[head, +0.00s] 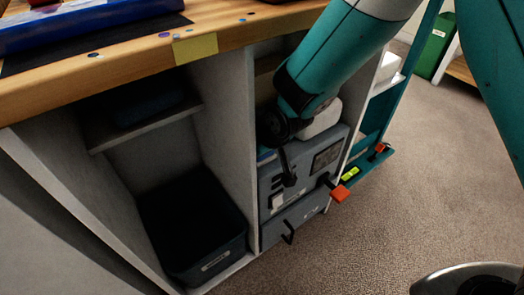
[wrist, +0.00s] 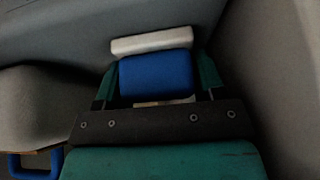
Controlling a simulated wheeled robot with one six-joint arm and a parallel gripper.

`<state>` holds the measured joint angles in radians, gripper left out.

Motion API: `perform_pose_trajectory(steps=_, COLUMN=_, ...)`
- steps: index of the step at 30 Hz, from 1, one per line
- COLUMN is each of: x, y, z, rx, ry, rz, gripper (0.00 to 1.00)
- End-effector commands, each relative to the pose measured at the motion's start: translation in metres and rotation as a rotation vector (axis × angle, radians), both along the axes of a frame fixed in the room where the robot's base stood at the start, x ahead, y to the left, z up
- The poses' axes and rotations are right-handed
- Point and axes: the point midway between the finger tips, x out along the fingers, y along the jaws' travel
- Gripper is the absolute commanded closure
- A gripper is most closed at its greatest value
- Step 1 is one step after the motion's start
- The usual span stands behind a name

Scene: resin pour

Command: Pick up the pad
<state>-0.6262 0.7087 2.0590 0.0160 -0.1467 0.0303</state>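A blue block, which I take for the pad (wrist: 155,76), is in the wrist view, between the two teal fingers of my gripper (wrist: 157,80). Both fingers meet its sides with no visible gap, so my gripper looks shut on it. A pale strip (wrist: 152,42) shows just beyond its far edge; I cannot tell whether it is part of the pad. In the head view my arm reaches down into the right bay of the cabinet. The gripper and the pad are hidden there.
A grey drawer unit (head: 300,185) with black handles and an orange-tipped lever (head: 340,193) stands in the right bay. A dark bin (head: 195,225) fills the left bay below a shelf (head: 145,130). The wooden worktop (head: 120,65) lies above.

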Motion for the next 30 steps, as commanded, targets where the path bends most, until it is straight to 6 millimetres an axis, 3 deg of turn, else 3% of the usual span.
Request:
perform_pose_trajectory(steps=11, x=0.0, y=0.0, z=0.002, rx=0.001, ry=-0.001, rz=0.0, gripper=0.6)
perform_pose_trajectory(steps=17, x=0.0, y=0.0, z=0.021, rx=0.001, ry=-0.002, rz=0.0, gripper=0.6)
perform_pose_trajectory(steps=30, x=-0.088, y=-0.059, z=0.016, rx=-0.004, ry=0.004, rz=0.002, gripper=0.6)
